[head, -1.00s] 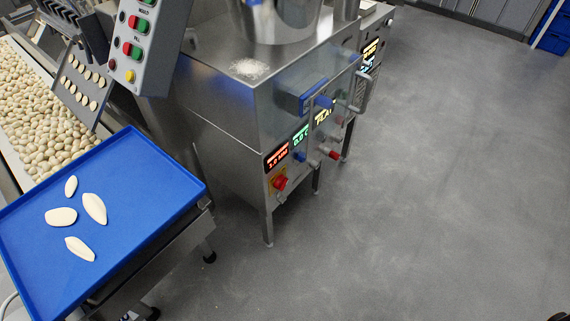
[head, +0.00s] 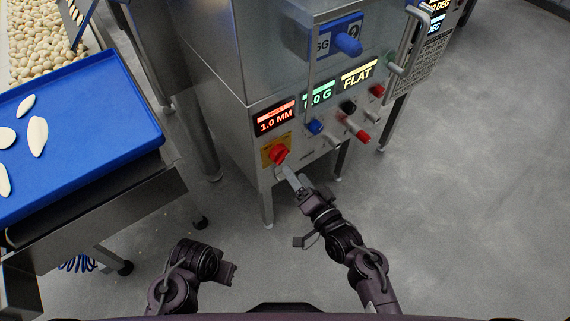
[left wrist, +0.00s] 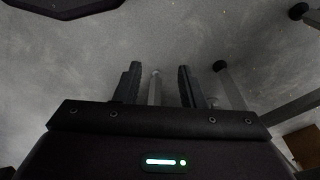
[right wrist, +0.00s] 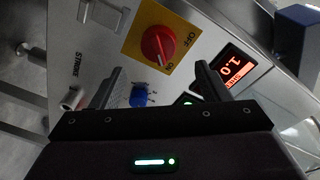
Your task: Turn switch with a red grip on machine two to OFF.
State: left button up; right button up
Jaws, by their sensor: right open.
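The red-grip rotary switch (head: 278,153) sits on a yellow plate at the lower left of the steel machine's front panel (head: 262,187). In the right wrist view the red grip (right wrist: 158,44) shows with OFF and ON printed on its plate; its pale mark points toward the ON side. My right gripper (head: 288,172) is just below and in front of the switch in the head view. Its fingers (right wrist: 158,82) are apart and empty, with the grip beyond them; I see no contact. My left gripper (head: 229,273) is low, away from the panel, its fingers (left wrist: 158,84) apart and empty.
A blue knob (head: 314,127), a red-tipped lever (head: 361,136) and lit displays (head: 275,118) share the panel. A blue tray (head: 90,150) with pale dough pieces stands at the left. The grey floor (head: 480,220) at right is clear.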

aim_at(285, 158)
pick_arm(q)
jog(key=r, duration=0.2)
jog(key=r+b, duration=0.1)
jog(key=r, duration=0.1)
jog(key=shift+s+d+r, duration=0.1)
jog(key=shift+s, duration=0.2)
pick_arm(e)
jog(key=x, duration=0.7)
jog(key=shift+w, duration=0.1)
jog(key=shift+c, duration=0.4)
jog(key=c, duration=0.9)
